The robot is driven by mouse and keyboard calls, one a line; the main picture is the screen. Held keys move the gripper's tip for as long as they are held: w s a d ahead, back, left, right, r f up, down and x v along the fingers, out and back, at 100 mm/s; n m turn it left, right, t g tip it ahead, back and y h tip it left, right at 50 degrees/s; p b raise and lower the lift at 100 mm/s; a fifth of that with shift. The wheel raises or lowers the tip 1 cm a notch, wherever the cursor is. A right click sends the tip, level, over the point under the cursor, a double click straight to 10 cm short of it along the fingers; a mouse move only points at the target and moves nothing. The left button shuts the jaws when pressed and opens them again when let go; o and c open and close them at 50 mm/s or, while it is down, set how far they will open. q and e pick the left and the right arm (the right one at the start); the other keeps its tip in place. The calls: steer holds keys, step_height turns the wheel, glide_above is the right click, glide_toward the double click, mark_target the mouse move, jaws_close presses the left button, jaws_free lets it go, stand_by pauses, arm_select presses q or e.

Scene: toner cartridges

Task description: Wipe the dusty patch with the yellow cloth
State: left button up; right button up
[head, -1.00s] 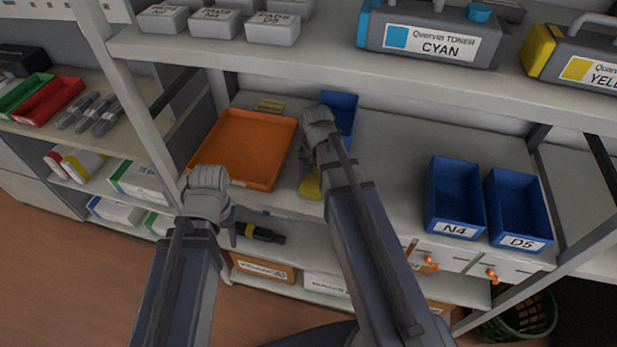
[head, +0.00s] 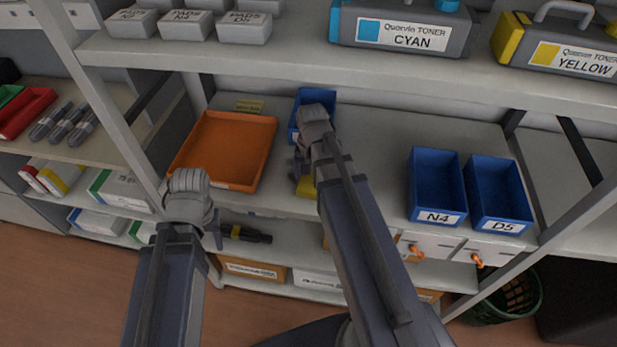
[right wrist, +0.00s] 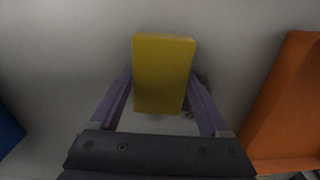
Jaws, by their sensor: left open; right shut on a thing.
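The yellow cloth (head: 306,188) is a folded block held in my right gripper (head: 302,172) over the middle shelf board, right of the orange tray. In the right wrist view the cloth (right wrist: 163,75) sits between the two purple fingers of the right gripper (right wrist: 160,92), which is shut on it. A dark speckled dusty patch (right wrist: 203,88) shows beside the cloth, partly hidden by the cloth and a finger. I cannot tell whether the cloth touches the board. My left gripper (head: 217,234) is open and empty, low in front of the shelf, near a dark cartridge (head: 246,233).
The orange tray (head: 240,120) is left of my right gripper. A blue bin (head: 318,97) stands behind it. Two blue bins (head: 437,187) marked N4 and D5 stand to the right. The upper shelf (head: 300,62) overhangs at the back. The board between is clear.

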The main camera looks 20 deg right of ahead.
mark_target(289, 175)
steer(key=shift+s+d+f, duration=0.1)
steer(key=shift+s+d, duration=0.35)
steer(key=shift+d, duration=0.2)
steer(key=shift+s+d+f, duration=0.1)
steer(key=shift+s+d, duration=0.35)
steer(key=shift+d, duration=0.15)
steer(key=shift+w+d+r, duration=0.1)
steer(key=shift+w+d, duration=0.4)
steer(key=shift+w, duration=0.2)
steer(key=shift+w+d, duration=0.4)
steer(key=shift+w, duration=0.2)
steer(key=shift+w+a, duration=0.45)
steer(key=shift+a, duration=0.35)
steer(key=shift+w+a, duration=0.45)
steer(key=shift+a, duration=0.3)
steer(key=shift+w+a, duration=0.65)
steer(key=shift+a, duration=0.3)
steer(key=shift+w+a, duration=0.65)
steer(key=shift+a, duration=0.25)
steer(key=shift+w+a, duration=0.65)
steer(key=shift+a, duration=0.3)
